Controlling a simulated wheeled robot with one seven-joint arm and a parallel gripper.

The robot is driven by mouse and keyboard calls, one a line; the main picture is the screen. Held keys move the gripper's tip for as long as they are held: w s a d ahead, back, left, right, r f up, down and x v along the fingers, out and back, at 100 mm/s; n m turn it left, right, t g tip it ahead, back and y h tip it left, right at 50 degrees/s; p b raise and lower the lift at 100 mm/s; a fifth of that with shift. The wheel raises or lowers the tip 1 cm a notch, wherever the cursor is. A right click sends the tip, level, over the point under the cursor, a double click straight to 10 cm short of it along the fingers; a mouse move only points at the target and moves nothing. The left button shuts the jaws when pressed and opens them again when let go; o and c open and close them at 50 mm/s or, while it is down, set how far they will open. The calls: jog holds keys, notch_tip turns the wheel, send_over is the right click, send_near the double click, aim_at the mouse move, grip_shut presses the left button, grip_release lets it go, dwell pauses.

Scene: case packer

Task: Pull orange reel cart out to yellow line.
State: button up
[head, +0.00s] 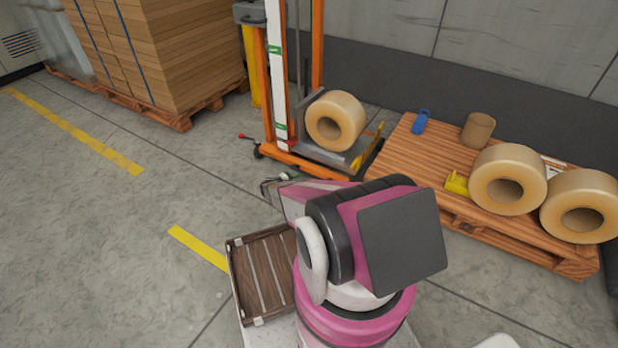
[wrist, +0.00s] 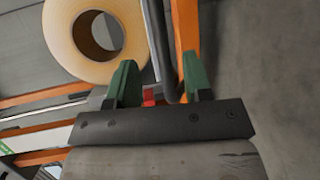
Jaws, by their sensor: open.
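The orange reel cart (head: 265,95) stands upright by the back wall. It has orange posts, a white mast and a low platform carrying a large tan reel (head: 336,120). In the wrist view, an orange bar (wrist: 186,30) and grey tubes of the cart run toward the fingers, and the reel (wrist: 62,38) is at upper left. My gripper (wrist: 158,85) is open, with green fingers; a small red part shows between them. In the head view my gripper (head: 277,186) is low beside the cart's base, partly hidden by my arm. The yellow line (head: 197,245) is dashed on the floor; another dash (head: 80,132) lies farther left.
A pallet of stacked cardboard (head: 165,45) stands left of the cart. A wooden pallet (head: 405,150) with more reels, a blue item and a yellow dispenser is at right. A brown slatted tray (head: 262,270) is beside my arm. The floor at left is clear.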

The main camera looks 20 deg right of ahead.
aim_at(307, 173)
jog(key=x, duration=0.8)
jog(key=shift+d, duration=0.25)
grip_shut()
